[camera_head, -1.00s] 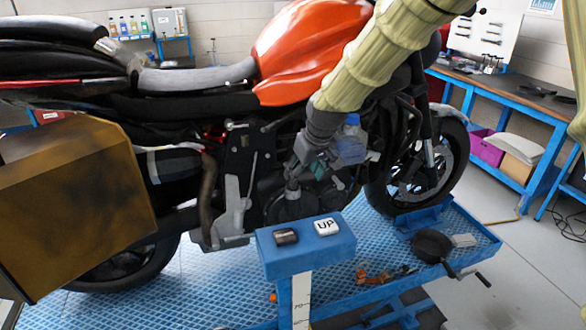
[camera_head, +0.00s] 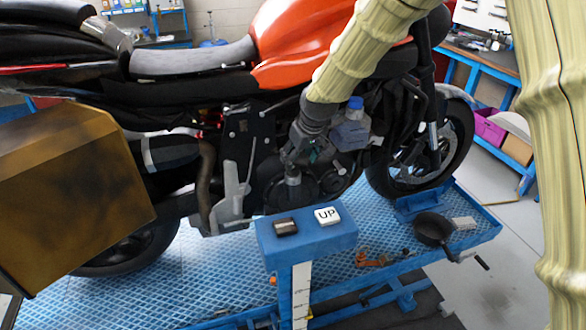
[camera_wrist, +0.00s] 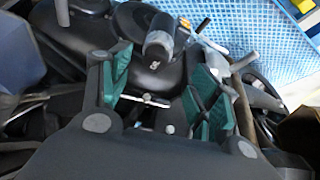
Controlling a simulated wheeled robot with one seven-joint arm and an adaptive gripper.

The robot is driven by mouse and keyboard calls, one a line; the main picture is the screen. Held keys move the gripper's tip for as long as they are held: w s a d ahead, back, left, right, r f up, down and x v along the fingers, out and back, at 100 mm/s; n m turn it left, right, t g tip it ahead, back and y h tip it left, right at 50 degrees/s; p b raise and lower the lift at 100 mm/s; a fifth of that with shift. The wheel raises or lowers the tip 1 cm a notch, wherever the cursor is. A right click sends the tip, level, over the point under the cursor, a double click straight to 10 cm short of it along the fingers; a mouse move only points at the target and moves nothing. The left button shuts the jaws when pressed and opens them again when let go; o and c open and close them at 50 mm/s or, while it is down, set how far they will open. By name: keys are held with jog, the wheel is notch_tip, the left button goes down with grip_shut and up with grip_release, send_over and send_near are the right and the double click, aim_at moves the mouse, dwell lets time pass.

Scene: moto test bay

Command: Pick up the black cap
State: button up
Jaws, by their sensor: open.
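My gripper (camera_head: 296,160) points down beside the motorcycle's engine, and its green-padded fingers are spread in the wrist view (camera_wrist: 155,95). Nothing is held between them. A dark, short cylinder (camera_wrist: 160,38) stands out from the engine just beyond the fingers in the wrist view. It also shows just below my gripper in the head view (camera_head: 293,180), apart from the fingers. It may be the black cap, but I cannot tell for sure. The motorcycle (camera_head: 300,60) has an orange tank and stands on a blue lift.
A blue-capped bottle (camera_head: 350,132) is just right of my gripper. A blue control box (camera_head: 310,240) with an UP button stands in front. A brown box (camera_head: 70,200) blocks the left.

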aim_at(294, 166)
jog(key=w+f, duration=0.1)
jog(key=w+f+p, duration=0.1)
jog(key=w+f, duration=0.1)
jog(key=w, duration=0.1)
jog(key=shift+a+f+p, duration=0.2)
jog(key=shift+a+p, duration=0.1)
jog(key=shift+a, duration=0.05)
jog(key=shift+a+f+p, duration=0.2)
jog(key=shift+p, duration=0.1)
jog(key=shift+s+a+f, duration=0.15)
jog(key=shift+s+f, duration=0.05)
jog(key=shift+s, duration=0.05)
jog(key=shift+s+a+f+p, duration=0.1)
jog(key=shift+s+p, duration=0.25)
jog(key=shift+s, duration=0.1)
jog(key=shift+w+f, duration=0.9)
jog(key=shift+s+r, duration=0.45)
jog(key=shift+s, duration=0.05)
jog(key=c, duration=0.6)
jog(key=shift+f, duration=0.15)
jog(key=c, duration=0.3)
jog(key=shift+c, duration=0.2)
